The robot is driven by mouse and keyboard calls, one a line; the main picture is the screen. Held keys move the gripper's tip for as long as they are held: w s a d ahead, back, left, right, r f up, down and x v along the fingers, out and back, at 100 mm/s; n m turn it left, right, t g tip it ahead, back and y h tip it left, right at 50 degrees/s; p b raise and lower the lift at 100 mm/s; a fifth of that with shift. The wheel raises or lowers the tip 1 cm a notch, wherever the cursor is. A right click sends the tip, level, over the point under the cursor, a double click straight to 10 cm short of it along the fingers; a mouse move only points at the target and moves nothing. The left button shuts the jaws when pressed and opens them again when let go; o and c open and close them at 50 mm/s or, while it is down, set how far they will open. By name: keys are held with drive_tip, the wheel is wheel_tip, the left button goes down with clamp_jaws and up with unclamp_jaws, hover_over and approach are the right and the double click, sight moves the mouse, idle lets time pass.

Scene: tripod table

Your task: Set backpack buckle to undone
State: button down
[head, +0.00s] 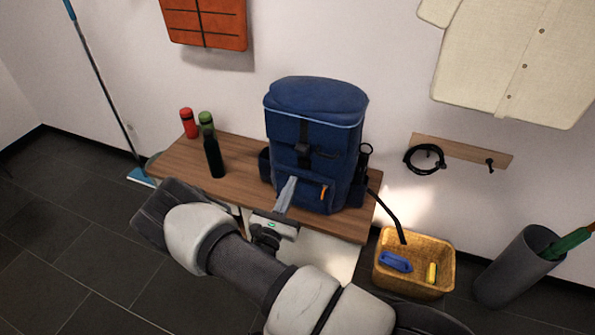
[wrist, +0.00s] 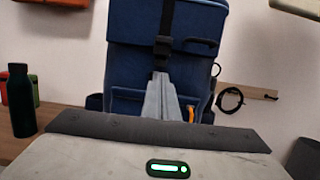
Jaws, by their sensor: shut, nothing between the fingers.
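The blue backpack (head: 315,108) stands upright on the wooden table; it fills the middle of the wrist view (wrist: 130,60). Its black buckle (head: 303,149) sits on a dark vertical strap at the front, and shows in the wrist view (wrist: 162,46) just above my fingertips. I cannot tell whether the buckle's halves are joined. My gripper (head: 291,180) is shut and empty, its grey fingers pointing at the bag's front below the buckle. The fingertips in the wrist view (wrist: 160,76) cover part of the lower strap; whether they touch the bag is unclear.
On the wooden table (head: 240,165), a dark bottle (head: 214,155), a red bottle (head: 188,123) and a green bottle (head: 206,120) stand left of the bag. A yellow basket (head: 413,283) is at the right on the floor.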

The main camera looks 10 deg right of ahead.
drive_tip(key=shift+v, duration=2.35)
drive_tip(key=s+d+r+m+g+h, duration=0.2)
drive_tip(key=d+r+m+g+h, duration=0.1)
drive_tip(key=d+r+m+g, duration=0.35)
drive_tip(key=s+d+r+m+g+h, duration=0.3)
drive_tip(key=d+r+m+g, duration=0.2)
drive_tip(key=r+m+g, duration=0.25)
drive_tip(key=s+d+r+m+g+y, duration=0.2)
drive_tip(key=s+r+m+g+y, duration=0.3)
drive_tip(key=s+r+m+y, duration=0.65)
drive_tip(key=s+a+r+m+t+y, duration=0.4)
drive_tip(key=s+a+r+t+y, duration=0.15)
drive_tip(key=s+r, duration=0.2)
wheel_tip(320, 180, up, 25)
drive_tip(key=t+p, duration=0.1)
drive_tip(key=p, duration=2.4)
drive_tip(key=shift+a+f+h, duration=0.2)
drive_tip(key=shift+h, duration=0.1)
